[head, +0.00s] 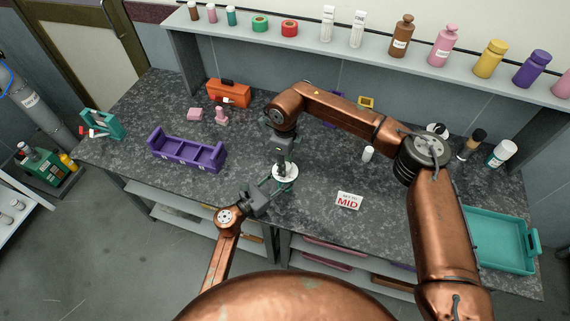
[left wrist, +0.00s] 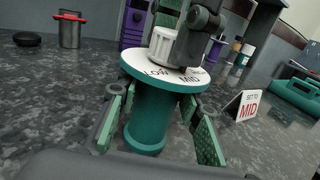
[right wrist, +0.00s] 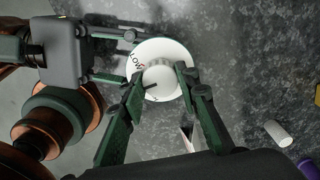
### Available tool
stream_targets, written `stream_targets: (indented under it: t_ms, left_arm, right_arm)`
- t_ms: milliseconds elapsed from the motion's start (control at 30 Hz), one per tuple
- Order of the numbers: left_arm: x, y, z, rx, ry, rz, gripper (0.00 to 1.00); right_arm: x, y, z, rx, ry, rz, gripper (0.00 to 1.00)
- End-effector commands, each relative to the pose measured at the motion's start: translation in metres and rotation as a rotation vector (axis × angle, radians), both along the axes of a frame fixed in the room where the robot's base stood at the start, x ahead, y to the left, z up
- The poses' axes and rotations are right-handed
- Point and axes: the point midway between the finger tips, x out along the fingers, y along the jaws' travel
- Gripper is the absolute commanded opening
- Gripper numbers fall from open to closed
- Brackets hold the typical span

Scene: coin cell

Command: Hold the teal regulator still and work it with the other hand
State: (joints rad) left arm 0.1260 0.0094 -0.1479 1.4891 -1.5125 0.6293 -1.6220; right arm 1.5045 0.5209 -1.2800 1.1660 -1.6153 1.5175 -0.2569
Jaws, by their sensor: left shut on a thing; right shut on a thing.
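The teal regulator (left wrist: 150,118) stands upright on the dark stone worktop, with a white dial (right wrist: 172,88) on top marked LOW and MID; a third label is mostly hidden. A white ribbed knob (right wrist: 160,76) sits at the dial's centre. A black mark on it points towards the lower left in the right wrist view, below LOW. My left gripper (head: 266,193) is shut on the regulator's body from the near left side. My right gripper (head: 284,170) reaches down from above, shut on the knob. A sign (head: 348,201) reading SET TO MID stands to the right.
A purple open rack (head: 187,155) lies to the left and an orange toolbox (head: 229,93) behind. A teal tray (head: 503,243) is at the far right. A small white cylinder (head: 368,153) stands behind the sign. Bare worktop surrounds the regulator.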

Motion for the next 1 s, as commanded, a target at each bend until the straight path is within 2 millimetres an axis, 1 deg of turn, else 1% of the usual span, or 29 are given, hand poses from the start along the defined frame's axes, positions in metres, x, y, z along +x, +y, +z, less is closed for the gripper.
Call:
stream_targets:
  t_ms: [200,600,633,867,1000]
  left_arm:
    - [0.0002,0.0007,-0.0004,0.001,0.001,0.001,0.01]
    - [0.0002,0.0008,-0.0004,0.001,0.001,0.001,0.01]
    - [0.0002,0.0008,-0.0004,0.001,0.001,0.001,0.01]
    - [0.0002,0.0007,-0.0004,0.001,0.001,0.001,0.01]
    - [0.0001,0.0006,-0.0004,0.001,0.001,0.001,0.01]
  right_arm:
    - [0.0008,-0.001,0.0004,-0.002,-0.001,0.039,0.05]
    - [0.001,-0.0011,0.0004,-0.002,-0.001,0.043,0.05]
    - [0.001,-0.0011,0.0004,-0.002,-0.001,0.043,0.3]
    - [0.0006,-0.0007,0.0003,0.0,-0.001,0.043,0.46]
    - [0.0004,-0.0004,0.0001,0.0,-0.001,0.044,0.47]
